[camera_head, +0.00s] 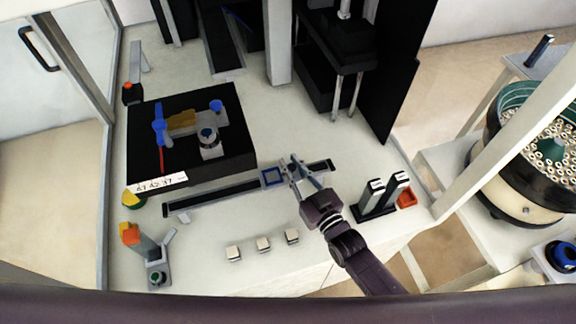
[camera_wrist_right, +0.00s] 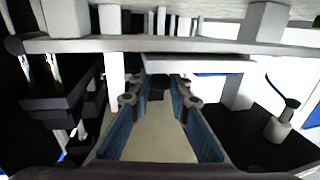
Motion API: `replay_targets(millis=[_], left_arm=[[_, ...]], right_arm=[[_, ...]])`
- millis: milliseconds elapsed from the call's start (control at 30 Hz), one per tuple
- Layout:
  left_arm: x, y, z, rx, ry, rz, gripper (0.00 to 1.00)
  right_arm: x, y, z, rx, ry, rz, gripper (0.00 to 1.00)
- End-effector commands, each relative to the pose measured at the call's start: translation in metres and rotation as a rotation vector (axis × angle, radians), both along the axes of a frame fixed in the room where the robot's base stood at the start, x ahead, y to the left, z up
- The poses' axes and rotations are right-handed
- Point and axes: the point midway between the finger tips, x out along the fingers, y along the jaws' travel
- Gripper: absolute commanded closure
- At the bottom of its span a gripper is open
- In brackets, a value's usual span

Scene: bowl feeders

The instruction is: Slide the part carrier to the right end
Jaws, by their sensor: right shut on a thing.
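The part carrier (camera_head: 273,177), a small grey block with a blue square frame, sits on the slide rail (camera_head: 222,193). The rail is a long grey bar with a black track that rises slightly to the right. The carrier stands right of the rail's middle, with a short stretch of dark track (camera_head: 320,167) beyond it. My right gripper (camera_head: 296,171) is at the carrier's right side, shut on it; the fingers hide the gripped part. In the right wrist view the blue-padded fingers (camera_wrist_right: 158,100) reach to a small dark piece. My left gripper is out of view.
A black fixture box (camera_head: 230,165) stands behind the rail at left. Several small white blocks, including one in the middle (camera_head: 263,244), lie in front. A bowl feeder (camera_head: 500,185) is far right.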

Motion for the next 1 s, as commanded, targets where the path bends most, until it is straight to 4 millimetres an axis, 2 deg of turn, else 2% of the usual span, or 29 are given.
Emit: replay_targets(millis=[33,100,300,667,700,800,833,1000], left_arm=[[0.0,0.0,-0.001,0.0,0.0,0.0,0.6],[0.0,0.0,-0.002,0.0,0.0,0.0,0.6],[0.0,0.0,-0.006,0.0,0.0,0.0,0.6],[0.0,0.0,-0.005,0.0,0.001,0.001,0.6],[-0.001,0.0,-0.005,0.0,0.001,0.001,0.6],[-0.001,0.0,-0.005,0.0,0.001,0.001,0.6],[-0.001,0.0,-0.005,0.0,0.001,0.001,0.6],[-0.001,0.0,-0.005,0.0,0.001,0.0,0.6]], right_arm=[[0.005,-0.014,-0.001,-0.007,-0.003,-0.002,1.0],[0.01,-0.03,-0.001,-0.008,-0.004,-0.002,1.0],[0.02,-0.062,-0.001,-0.005,-0.003,-0.001,1.0],[0.023,-0.069,0.0,-0.003,-0.001,-0.005,1.0],[0.023,-0.069,0.0,-0.003,-0.001,-0.006,0.78],[0.023,-0.069,0.0,-0.003,-0.001,-0.005,0.67],[0.022,-0.068,0.0,-0.003,-0.001,-0.005,0.64],[0.022,-0.067,0.0,-0.002,-0.001,-0.003,0.64]])
